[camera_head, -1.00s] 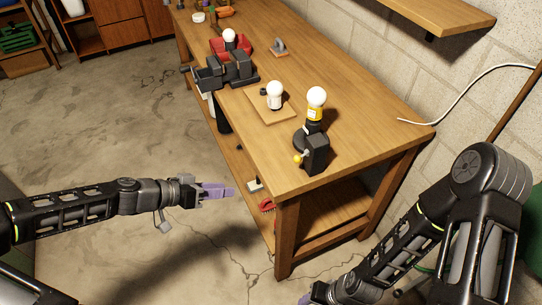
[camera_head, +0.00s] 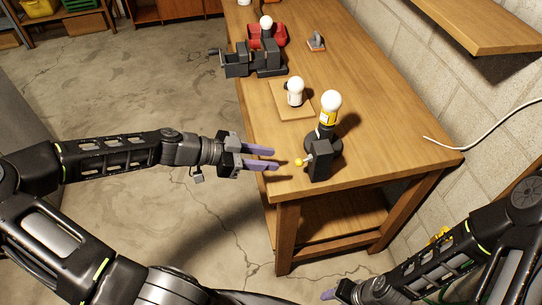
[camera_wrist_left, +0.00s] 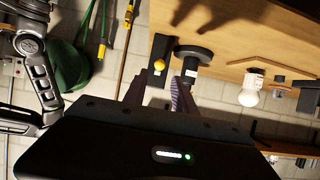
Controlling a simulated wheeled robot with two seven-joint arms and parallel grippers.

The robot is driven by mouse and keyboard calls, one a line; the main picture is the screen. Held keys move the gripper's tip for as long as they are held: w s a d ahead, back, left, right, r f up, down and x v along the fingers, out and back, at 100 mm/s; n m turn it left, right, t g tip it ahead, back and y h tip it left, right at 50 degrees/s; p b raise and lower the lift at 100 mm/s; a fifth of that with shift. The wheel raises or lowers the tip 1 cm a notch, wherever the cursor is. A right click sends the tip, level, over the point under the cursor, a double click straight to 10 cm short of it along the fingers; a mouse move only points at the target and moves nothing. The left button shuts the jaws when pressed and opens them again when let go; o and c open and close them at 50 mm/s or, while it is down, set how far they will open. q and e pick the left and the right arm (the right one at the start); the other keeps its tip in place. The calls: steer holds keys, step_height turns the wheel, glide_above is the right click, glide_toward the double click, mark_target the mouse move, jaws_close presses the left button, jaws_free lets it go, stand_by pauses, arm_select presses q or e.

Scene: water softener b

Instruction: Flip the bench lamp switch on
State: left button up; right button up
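The bench lamp, with a white bulb (camera_head: 331,102), yellow-banded socket and round black base, stands near the table's front end. The black switch box (camera_head: 320,161) is in front of it, with a yellow-tipped lever (camera_head: 299,162) sticking out to the left. My left gripper (camera_head: 277,160) is open and empty, its purple fingers just left of the yellow tip and apart from it. In the left wrist view the yellow tip (camera_wrist_left: 159,65) shows just beyond the space between the fingers. My right gripper (camera_head: 328,295) is at the bottom edge, mostly hidden.
The wooden table (camera_head: 375,130) also holds a bulb on a wooden board (camera_head: 296,94), a red and black vise (camera_head: 255,58) and a small grey tool (camera_head: 317,40). A block wall and a shelf (camera_head: 485,25) are on the right. The floor left of the table is clear.

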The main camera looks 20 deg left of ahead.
mark_target(299, 160)
arm_select(q)
steer(key=b+x, duration=0.6)
steer(key=x, duration=0.2)
steer(key=shift+a+f+b, duration=0.1)
steer(key=shift+f+b, duration=0.1)
steer(key=shift+b, duration=0.2)
steer(key=shift+w+d+r, duration=0.1)
steer(key=shift+d, duration=0.1)
steer(key=shift+c, duration=0.2)
steer(key=shift+r, duration=0.1)
steer(key=shift+c, duration=0.8)
jaws_close()
steer(key=shift+a+r+p, duration=0.15)
steer(key=shift+r+p, duration=0.4)
steer(key=shift+p, duration=0.1)
steer(key=shift+r, duration=0.1)
